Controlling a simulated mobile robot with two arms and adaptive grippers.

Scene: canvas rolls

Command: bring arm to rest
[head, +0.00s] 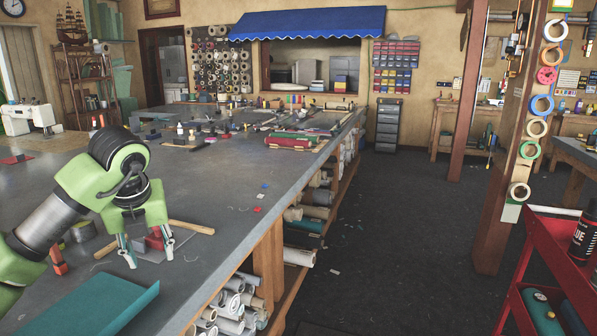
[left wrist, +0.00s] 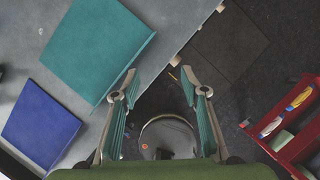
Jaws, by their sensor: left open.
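My left arm comes in from the left in the head view. Its green left gripper (head: 150,257) hangs above the grey worktable (head: 215,165), near the table's front right part. Its fingers are spread and nothing shows between them. In the left wrist view the gripper (left wrist: 160,80) has its two teal-padded fingers wide apart, with dark floor behind the gap. A teal sheet (head: 95,305) lies flat on the table in front of the gripper; it also shows in the left wrist view (left wrist: 98,45). My right gripper is in neither view.
A blue sheet (left wrist: 42,122) lies left of the teal one. Wooden-handled items (head: 192,227) lie behind the gripper. Rolls (head: 230,310) fill the shelf under the table. A red cart (head: 545,255) stands at the right, beside a wooden post (head: 508,150).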

